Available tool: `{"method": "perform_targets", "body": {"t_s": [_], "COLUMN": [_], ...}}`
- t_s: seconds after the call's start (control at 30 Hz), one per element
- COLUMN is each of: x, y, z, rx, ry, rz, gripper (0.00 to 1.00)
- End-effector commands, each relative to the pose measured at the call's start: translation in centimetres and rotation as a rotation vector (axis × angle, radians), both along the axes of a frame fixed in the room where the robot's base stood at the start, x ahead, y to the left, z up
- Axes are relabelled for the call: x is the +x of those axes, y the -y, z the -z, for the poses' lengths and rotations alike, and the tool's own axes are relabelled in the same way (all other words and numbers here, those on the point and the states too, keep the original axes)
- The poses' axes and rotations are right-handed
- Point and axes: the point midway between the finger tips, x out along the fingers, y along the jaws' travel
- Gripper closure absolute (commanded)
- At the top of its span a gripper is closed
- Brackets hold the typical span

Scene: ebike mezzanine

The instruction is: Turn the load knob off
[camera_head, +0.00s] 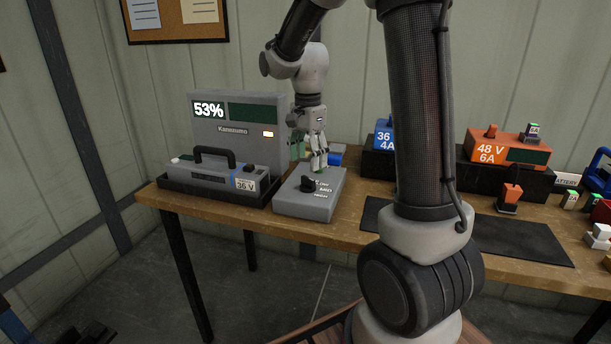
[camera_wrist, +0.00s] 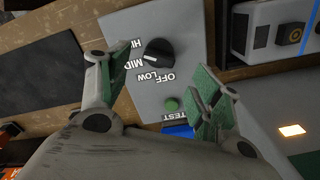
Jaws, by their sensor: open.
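The load knob (camera_wrist: 158,53) is black and round, on top of a grey box (camera_head: 303,205) near the table's front edge. In the wrist view its white mark seems to point left, toward MID. The labels HI, MID, LOW and OFF curve around it, and a green button (camera_wrist: 171,104) sits beside TEST. The knob also shows in the head view (camera_head: 308,184). My gripper (camera_head: 318,164) points down over the box, just behind the knob. In the wrist view my gripper (camera_wrist: 168,72) has its green-padded fingers apart on both sides, holding nothing.
A tester reading 53% (camera_head: 238,122) stands left of the box, with a 36 V battery (camera_head: 217,176) in its black tray. A blue object (camera_head: 336,155) lies behind the box. Blue 36 V and orange 48 V units (camera_head: 507,149) stand right, near a dark mat (camera_head: 520,236).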

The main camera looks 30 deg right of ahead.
Motion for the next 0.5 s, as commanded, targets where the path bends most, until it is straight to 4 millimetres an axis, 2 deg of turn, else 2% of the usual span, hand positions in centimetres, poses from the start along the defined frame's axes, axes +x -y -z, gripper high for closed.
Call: {"method": "perform_targets", "body": {"t_s": [0.1, 0.23, 0.5], "x": [-0.1, -0.1, 0.0], "y": [0.0, 0.0, 0.0], "z": [2.2, 4.2, 5.7], "rx": [0.000, 0.000, 0.000], "ry": [-0.005, -0.004, 0.000], "rz": [-0.001, -0.002, -0.003], "gripper": [0.36, 0.36, 0.36]}}
